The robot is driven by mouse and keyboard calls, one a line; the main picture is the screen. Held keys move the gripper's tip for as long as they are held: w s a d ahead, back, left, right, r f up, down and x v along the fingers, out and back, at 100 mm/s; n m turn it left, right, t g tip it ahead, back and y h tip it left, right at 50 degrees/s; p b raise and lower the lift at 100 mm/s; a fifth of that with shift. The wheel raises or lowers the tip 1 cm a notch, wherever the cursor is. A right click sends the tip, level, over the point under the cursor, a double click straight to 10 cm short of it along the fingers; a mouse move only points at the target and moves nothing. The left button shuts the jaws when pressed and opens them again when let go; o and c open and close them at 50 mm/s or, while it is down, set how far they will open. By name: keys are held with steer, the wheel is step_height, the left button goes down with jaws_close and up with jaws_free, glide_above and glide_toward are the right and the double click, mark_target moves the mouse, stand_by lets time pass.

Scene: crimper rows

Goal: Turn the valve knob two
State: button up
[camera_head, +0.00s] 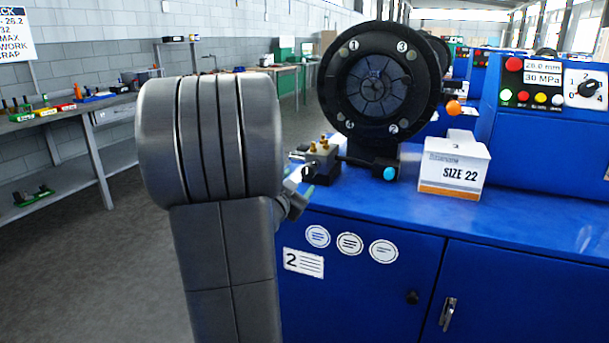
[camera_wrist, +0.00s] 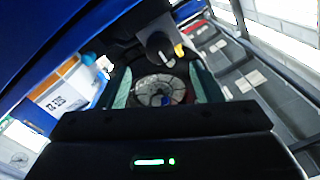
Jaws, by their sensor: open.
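In the head view, a small metal valve block (camera_head: 322,160) with brass fittings and a dark round knob (camera_head: 307,172) on its front stands on the blue bench, left of the black crimper head (camera_head: 372,88). A cyan-tipped handle (camera_head: 390,173) lies right of the block. A plate marked 2 (camera_head: 303,262) is on the cabinet front below. My gripper (camera_wrist: 162,80) is open in the wrist view, its greenish fingers on either side of a grey segmented round face. I see nothing held. In the head view my arm hides most of the gripper, close to the valve block's left side.
A white SIZE 22 box (camera_head: 453,165) stands right of the crimper head. An orange ball knob (camera_head: 453,108) sticks out above it. A control panel (camera_head: 553,82) with buttons and a dial is at the far right. A shelf bench (camera_head: 75,110) runs along the left wall; open floor lies between.

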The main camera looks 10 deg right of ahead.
mark_target(307, 173)
steer(key=v, duration=0.5)
steer(key=shift+w, duration=0.1)
steer(key=b+x, duration=0.1)
steer(key=x, duration=1.2)
steer(key=shift+w+d, duration=0.25)
steer(key=shift+d, duration=0.05)
steer(key=shift+n+p, duration=0.35)
steer(key=shift+n, duration=0.25)
